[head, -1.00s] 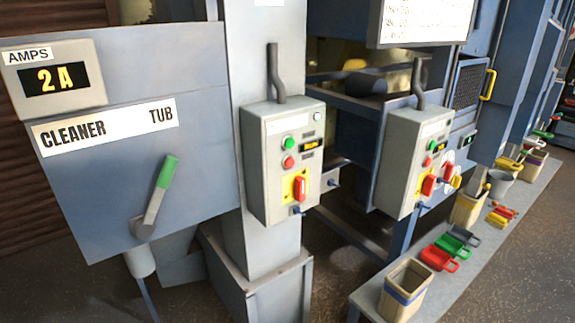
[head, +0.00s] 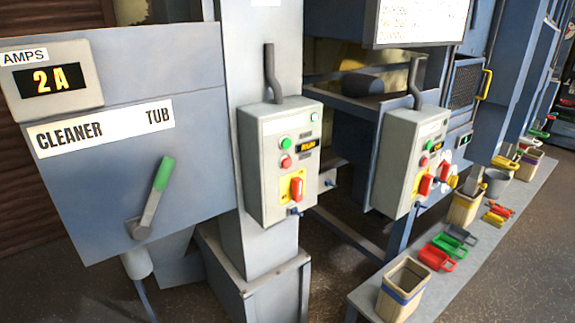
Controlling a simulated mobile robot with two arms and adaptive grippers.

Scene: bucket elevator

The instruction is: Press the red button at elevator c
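Two grey control boxes are mounted on blue-grey posts in the head view. The nearer control box (head: 262,165) has a green button (head: 285,144), a red button (head: 286,161) below it, a small display, and a red switch (head: 297,188) on a yellow plate. The farther control box (head: 402,165) has a green button (head: 429,144), a red button (head: 424,161) and a red switch (head: 426,184). I cannot read any letter marking which elevator either box belongs to. Neither of my grippers shows in the view.
A panel marked CLEANER TUB (head: 104,129) with a green-handled lever (head: 157,190) fills the left. A low bench (head: 484,231) at right carries bins and coloured scoops. A white sign (head: 418,20) hangs at the top. Some floor shows between the posts.

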